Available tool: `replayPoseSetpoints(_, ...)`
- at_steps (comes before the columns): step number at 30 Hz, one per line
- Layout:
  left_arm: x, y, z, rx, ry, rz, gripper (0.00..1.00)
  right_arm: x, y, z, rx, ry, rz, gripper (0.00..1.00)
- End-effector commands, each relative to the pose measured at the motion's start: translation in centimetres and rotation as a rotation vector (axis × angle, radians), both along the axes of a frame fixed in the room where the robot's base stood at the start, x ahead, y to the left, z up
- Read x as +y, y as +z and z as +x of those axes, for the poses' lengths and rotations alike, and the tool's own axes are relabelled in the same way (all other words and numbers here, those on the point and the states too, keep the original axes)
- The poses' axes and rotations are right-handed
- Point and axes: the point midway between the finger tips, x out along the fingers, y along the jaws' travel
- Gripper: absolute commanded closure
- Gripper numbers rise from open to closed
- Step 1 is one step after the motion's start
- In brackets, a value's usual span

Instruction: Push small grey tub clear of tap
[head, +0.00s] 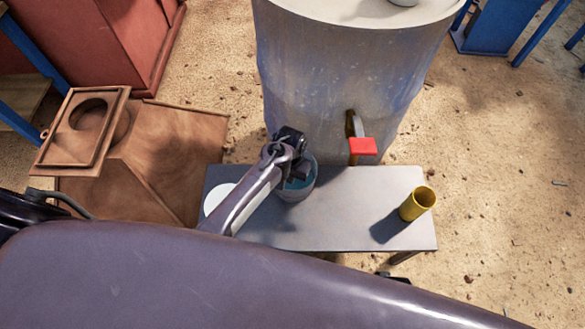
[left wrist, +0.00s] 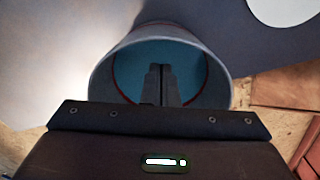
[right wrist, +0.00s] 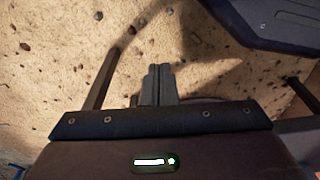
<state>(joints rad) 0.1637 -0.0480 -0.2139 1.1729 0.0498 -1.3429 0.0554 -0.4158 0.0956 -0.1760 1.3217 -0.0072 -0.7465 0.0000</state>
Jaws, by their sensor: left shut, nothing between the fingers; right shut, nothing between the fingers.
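The small grey tub (head: 298,194) stands on the bench, blue inside, partly hidden by my left arm. The tap (head: 362,146) with its red handle sticks out of the big drum, to the right of the tub. My left gripper (head: 299,170) is shut and empty at the tub's mouth. In the left wrist view its fingertips (left wrist: 158,70) show against the blue inside of the tub (left wrist: 103,78); I cannot tell whether they touch it. My right gripper (right wrist: 158,70) is shut and empty, with sandy ground beyond it.
The grey bench (head: 345,215) has a white round item (head: 216,197) at its left and a yellow cup (head: 418,203) at its right. The big drum (head: 340,80) stands behind it. Bare bench top lies between tub and cup. A rusty hopper (head: 160,150) stands left.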

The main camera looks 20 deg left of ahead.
Motion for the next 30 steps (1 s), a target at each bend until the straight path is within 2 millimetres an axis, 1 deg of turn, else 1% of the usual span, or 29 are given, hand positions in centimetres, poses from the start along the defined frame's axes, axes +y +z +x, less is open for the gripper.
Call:
replayPoseSetpoints(1, 0.1, 0.2, -0.7, 0.001, 0.0, 0.0, 1.0, -0.1, -0.1, -0.1, -0.003, -0.002, -0.001, 1.0)
replayPoseSetpoints(3, 0.2, 0.2, -1.4, 0.001, 0.0, 0.0, 1.0, -0.3, -0.4, -0.3, -0.007, -0.003, -0.002, 1.0)
replayPoseSetpoints(7, 0.3, 0.2, -2.3, 0.0, 0.0, 0.001, 1.0, -0.5, -0.9, -0.6, -0.009, -0.006, -0.003, 1.0)
replayPoseSetpoints(14, 0.3, 0.2, -2.6, 0.0, 0.0, 0.001, 1.0, -0.5, -1.2, -0.7, -0.01, -0.007, -0.004, 1.0)
replayPoseSetpoints(21, 0.3, 0.3, -2.8, 0.0, 0.0, 0.001, 1.0, -0.6, -1.0, -0.8, -0.011, -0.006, -0.004, 1.0)
replayPoseSetpoints(23, 0.4, 0.4, -3.1, 0.001, 0.0, 0.001, 1.0, -0.7, -1.3, -1.5, -0.005, -0.006, -0.005, 1.0)
replayPoseSetpoints(30, 0.6, 0.5, -5.5, 0.004, 0.0, 0.001, 1.0, -1.5, -2.9, -5.9, 0.019, -0.002, -0.01, 1.0)
